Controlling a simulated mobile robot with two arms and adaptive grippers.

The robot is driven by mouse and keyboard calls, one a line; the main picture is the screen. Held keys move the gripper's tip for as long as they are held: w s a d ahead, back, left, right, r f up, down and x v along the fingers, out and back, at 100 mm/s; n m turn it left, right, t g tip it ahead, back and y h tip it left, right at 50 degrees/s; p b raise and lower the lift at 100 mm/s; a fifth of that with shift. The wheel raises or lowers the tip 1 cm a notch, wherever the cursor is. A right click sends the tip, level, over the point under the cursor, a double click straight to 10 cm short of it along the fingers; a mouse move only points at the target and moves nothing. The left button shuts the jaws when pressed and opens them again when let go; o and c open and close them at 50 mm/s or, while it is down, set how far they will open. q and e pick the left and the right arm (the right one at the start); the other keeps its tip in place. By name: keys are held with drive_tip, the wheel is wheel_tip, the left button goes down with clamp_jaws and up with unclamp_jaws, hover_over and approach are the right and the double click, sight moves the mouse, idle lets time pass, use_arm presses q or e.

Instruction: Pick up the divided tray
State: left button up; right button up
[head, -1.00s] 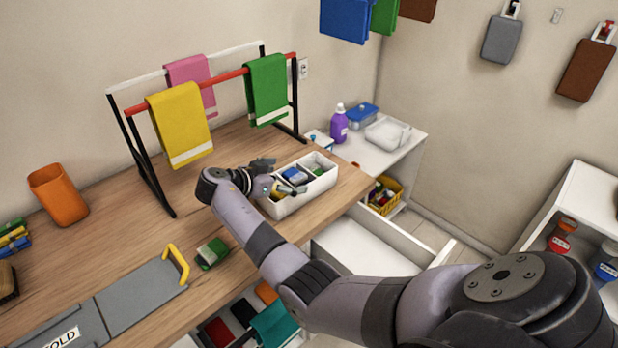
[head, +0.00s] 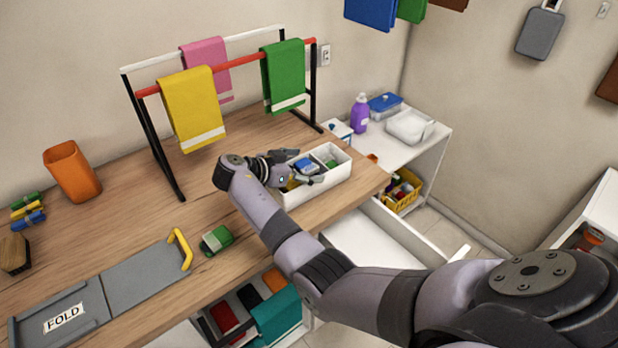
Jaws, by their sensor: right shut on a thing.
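The divided tray (head: 318,190) is a white box with compartments at the right end of the wooden counter. It holds a yellow item, a blue-and-white item and a green item. My right gripper (head: 303,167) is at the tray's left part, with its fingers over the compartments, shut on the tray. The exact contact of the fingers is partly hidden by the gripper itself. Whether the tray's base touches the counter is hard to tell. My left gripper is not in view.
A towel rack (head: 171,145) with yellow, pink and green towels stands behind the tray. A green-and-white item (head: 216,240) and a grey folding board (head: 140,282) lie to the left. An open white drawer (head: 375,240) juts out below. A purple bottle (head: 360,113) stands on the side shelf.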

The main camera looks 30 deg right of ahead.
drive_tip(key=shift+c, duration=2)
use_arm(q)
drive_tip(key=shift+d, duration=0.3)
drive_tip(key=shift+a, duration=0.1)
use_arm(e)
drive_tip(key=shift+r, duration=0.1)
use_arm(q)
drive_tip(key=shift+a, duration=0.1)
use_arm(e)
drive_tip(key=shift+r, duration=0.1)
